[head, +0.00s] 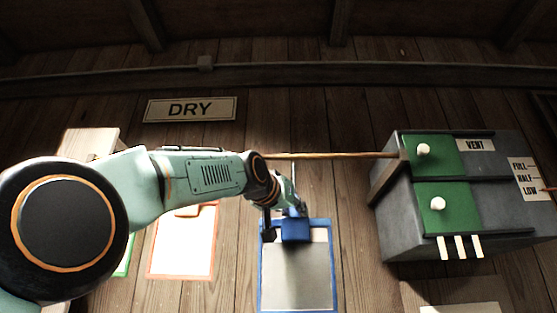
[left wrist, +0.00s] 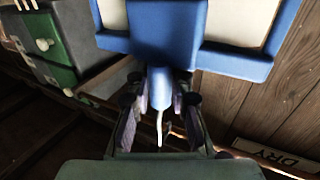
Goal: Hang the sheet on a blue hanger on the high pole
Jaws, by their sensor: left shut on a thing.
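My left gripper (head: 284,205) is shut on the neck of the blue hanger (head: 296,230). In the left wrist view the two fingers (left wrist: 160,105) stand on either side of the blue neck (left wrist: 160,88), with a thin pale hook beyond it. A pale grey sheet (head: 297,275) in a blue frame hangs upright below the hanger. The wooden pole (head: 340,155) runs level behind and above my gripper to the grey box. The hook reaches about the pole's height; I cannot tell whether it is around the pole. My right gripper is not in view.
An orange-edged sheet (head: 182,245) hangs to the left, with a green-edged one (head: 124,258) partly hidden by my arm. A grey box (head: 490,195) with green panels and white knobs stands at the right. A DRY sign (head: 190,109) is on the plank wall.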

